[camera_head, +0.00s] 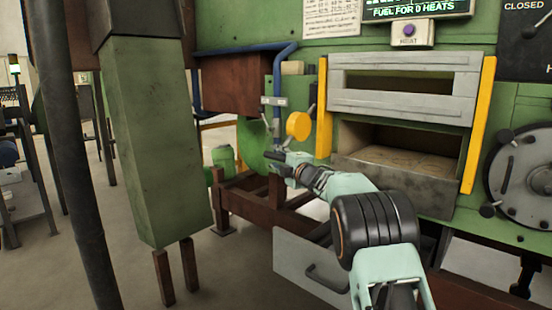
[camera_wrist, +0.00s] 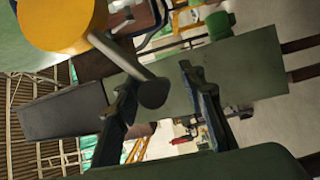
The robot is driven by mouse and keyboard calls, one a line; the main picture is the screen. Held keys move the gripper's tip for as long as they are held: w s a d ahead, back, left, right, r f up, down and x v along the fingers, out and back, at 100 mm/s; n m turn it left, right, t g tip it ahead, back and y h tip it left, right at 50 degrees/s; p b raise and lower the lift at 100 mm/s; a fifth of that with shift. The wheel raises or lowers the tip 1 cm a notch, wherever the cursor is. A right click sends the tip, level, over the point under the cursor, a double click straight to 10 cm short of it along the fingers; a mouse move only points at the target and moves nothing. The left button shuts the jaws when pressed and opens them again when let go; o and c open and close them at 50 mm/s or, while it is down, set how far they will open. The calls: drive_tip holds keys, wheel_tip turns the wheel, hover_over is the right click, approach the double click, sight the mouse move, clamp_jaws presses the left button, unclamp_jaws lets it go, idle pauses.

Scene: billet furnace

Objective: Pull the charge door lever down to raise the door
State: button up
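The charge door lever has a yellow round hub (camera_head: 298,125) on the green furnace front, left of the door. In the wrist view the yellow hub (camera_wrist: 62,22) is close at upper left, and a grey rod (camera_wrist: 118,57) runs from it to a dark rounded knob (camera_wrist: 153,93). My gripper (camera_wrist: 165,100) is open, with the knob between its fingers in the picture, nearer the left finger; contact cannot be told. In the head view my gripper (camera_head: 277,162) is just below left of the hub. The grey door (camera_head: 403,102) sits between yellow guides, with a dark opening below it.
A blue pipe (camera_head: 278,65) runs above left of the hub. A green column (camera_head: 155,140) and a dark post (camera_head: 70,140) stand at left. A grey drawer-like box (camera_head: 300,268) is below my arm. A round hatch (camera_head: 522,175) is at right.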

drive_tip(key=shift+d+f, duration=0.3)
drive_tip(key=shift+s+d, duration=0.3)
drive_tip(key=shift+s, duration=0.35)
drive_tip(key=v, duration=1)
drive_tip(key=shift+s+r, duration=0.2)
drive_tip(key=shift+r, duration=0.05)
